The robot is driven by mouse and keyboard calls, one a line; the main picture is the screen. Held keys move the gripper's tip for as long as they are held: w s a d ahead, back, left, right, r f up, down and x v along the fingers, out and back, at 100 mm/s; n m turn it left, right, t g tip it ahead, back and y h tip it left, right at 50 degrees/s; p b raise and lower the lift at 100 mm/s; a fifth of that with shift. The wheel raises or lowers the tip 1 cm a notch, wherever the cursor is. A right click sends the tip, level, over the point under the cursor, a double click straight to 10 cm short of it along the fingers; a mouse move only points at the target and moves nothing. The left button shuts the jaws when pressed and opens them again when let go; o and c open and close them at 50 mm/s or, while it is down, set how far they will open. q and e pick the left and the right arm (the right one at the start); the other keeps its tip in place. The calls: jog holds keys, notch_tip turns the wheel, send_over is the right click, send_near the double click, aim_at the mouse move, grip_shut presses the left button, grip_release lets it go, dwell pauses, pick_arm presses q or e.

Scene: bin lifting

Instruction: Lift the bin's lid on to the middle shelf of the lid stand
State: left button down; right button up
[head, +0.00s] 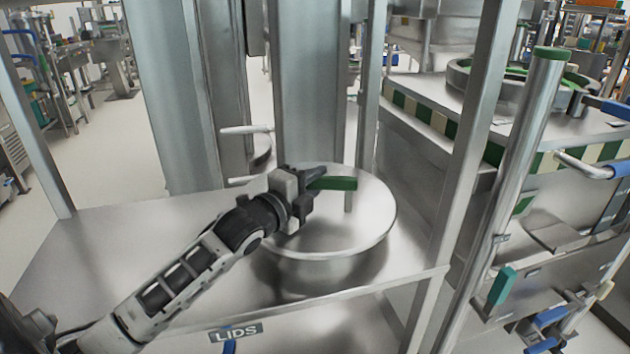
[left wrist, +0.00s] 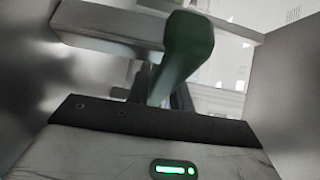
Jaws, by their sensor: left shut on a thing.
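The bin's lid (head: 362,222) is a round steel disc with a green bar handle (head: 338,183) on a short post. It is over the steel shelf (head: 100,245) of the lid stand, which bears a "LIDS" label (head: 236,332). A darker shape shows under its rim; I cannot tell whether the lid touches the shelf. My left gripper (head: 316,180) is shut on the handle's left end. In the left wrist view the green handle (left wrist: 187,48) stands up close between the dark fingers. The bin is not clearly in view. My right gripper is not in view.
Steel posts of the stand (head: 464,150) rise right of the lid and at far left (head: 38,140). Wide steel columns (head: 308,85) stand behind it. At right are a machine with a green-and-cream striped edge (head: 420,112) and a green-capped pole (head: 535,120). The shelf's left part is bare.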

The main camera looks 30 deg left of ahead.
pick_arm(q)
jog(key=shift+r, duration=0.4)
jog(key=shift+f, duration=0.15)
dwell(0.4)
jog(key=c, duration=1.2)
grip_release()
jog(key=shift+o, duration=0.2)
jog(key=shift+f, duration=0.65)
jog(key=s+a, duration=0.1)
jog(key=s, duration=1.5)
jog(key=shift+r, duration=0.4)
jog(key=shift+a, duration=0.1)
